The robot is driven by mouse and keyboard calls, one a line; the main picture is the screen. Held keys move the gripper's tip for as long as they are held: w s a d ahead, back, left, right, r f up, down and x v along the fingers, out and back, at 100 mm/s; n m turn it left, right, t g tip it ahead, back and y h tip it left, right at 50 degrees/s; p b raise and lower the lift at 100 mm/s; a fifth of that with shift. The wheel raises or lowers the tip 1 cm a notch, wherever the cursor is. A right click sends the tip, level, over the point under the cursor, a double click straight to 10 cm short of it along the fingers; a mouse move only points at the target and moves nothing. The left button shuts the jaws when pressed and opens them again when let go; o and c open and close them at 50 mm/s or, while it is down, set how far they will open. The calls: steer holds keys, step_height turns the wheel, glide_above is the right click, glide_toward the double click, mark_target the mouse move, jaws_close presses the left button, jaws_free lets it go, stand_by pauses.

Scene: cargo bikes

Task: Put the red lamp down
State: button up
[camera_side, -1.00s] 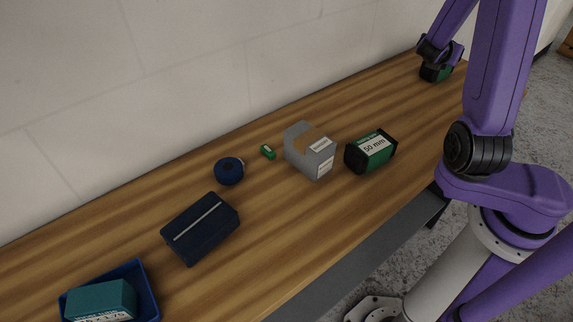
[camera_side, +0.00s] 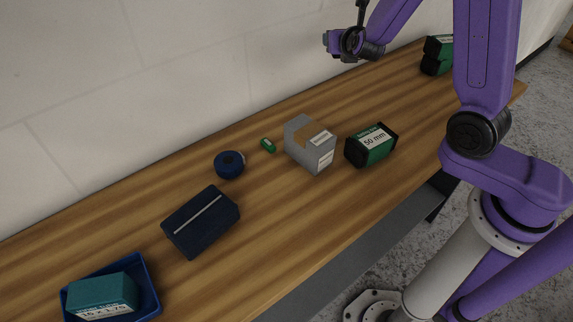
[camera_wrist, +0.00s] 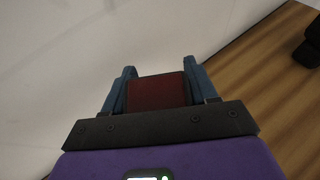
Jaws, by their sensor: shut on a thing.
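My gripper (camera_wrist: 160,92) is shut on the red lamp (camera_wrist: 157,92), a dark red block held between the two blue fingers in the wrist view. In the side view my gripper (camera_side: 329,42) is raised above the back of the bench, near the wall. I cannot make out the lamp clearly in the side view. The wooden bench (camera_side: 285,215) lies below and apart from it.
On the bench are a grey box (camera_side: 310,147), a green 50 mm box (camera_side: 371,147), a small green item (camera_side: 268,145), a blue roll (camera_side: 229,166), a dark blue case (camera_side: 200,228) and a teal box (camera_side: 102,293) in a blue tray (camera_side: 151,284).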

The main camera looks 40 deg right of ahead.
steer(key=a+n+t+y, duration=0.2)
steer(key=a+n+y, duration=0.2)
steer(key=a, duration=0.7)
steer(key=n+g+y, duration=0.4)
steer(key=n+y, duration=0.7)
steer(key=y, duration=0.1)
glide_above(273, 218)
steer(key=shift+y, duration=0.3)
steer(key=shift+f, duration=7.35)
steer(key=shift+f, duration=0.1)
steer(key=o, duration=0.7)
steer(key=shift+c, duration=0.2)
steer(key=o, duration=0.4)
